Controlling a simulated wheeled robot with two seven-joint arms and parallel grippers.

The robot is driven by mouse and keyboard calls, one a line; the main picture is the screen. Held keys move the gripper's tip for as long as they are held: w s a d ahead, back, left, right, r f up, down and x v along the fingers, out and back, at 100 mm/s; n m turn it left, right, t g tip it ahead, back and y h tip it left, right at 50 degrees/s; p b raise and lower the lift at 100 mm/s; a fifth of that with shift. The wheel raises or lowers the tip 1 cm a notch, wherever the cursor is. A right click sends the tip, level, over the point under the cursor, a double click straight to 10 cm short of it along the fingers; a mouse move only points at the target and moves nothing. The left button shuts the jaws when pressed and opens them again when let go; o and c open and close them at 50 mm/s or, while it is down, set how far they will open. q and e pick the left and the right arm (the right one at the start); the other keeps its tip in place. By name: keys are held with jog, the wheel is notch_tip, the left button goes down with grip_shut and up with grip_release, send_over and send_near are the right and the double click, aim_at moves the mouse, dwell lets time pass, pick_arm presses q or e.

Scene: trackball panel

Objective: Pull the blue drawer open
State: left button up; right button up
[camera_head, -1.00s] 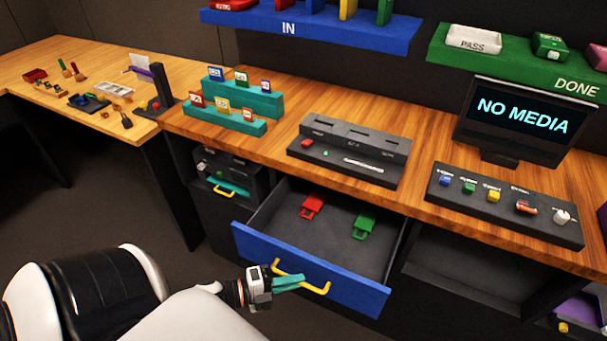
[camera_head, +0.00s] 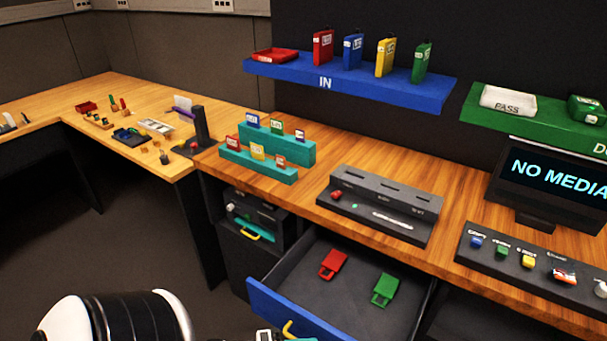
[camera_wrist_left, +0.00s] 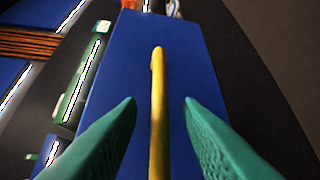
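The blue drawer (camera_head: 268,302) is pulled out below the wooden desk, with its dark inside showing. A red tag-like piece (camera_head: 333,263) and a green one (camera_head: 385,289) lie in it. Its yellow handle (camera_head: 289,330) is partly cut off by the bottom edge of the head view. In the left wrist view, my left gripper (camera_wrist_left: 160,103) is open, with one teal finger on each side of the yellow handle (camera_wrist_left: 157,75) and a visible gap to each. The blue drawer front (camera_wrist_left: 190,50) lies behind it. My right gripper is not in view.
Left of the drawer is a dark cabinet unit with another yellow handle (camera_head: 250,233). The desk (camera_head: 318,190) above holds a teal card rack (camera_head: 285,150), a slotted grey console (camera_head: 380,205) and a button panel (camera_head: 535,265). Floor at the left is open.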

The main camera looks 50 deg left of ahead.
pick_arm(q)
jog(key=b+v, duration=0.2)
jog(key=v, duration=1)
jog(key=shift+a, duration=0.1)
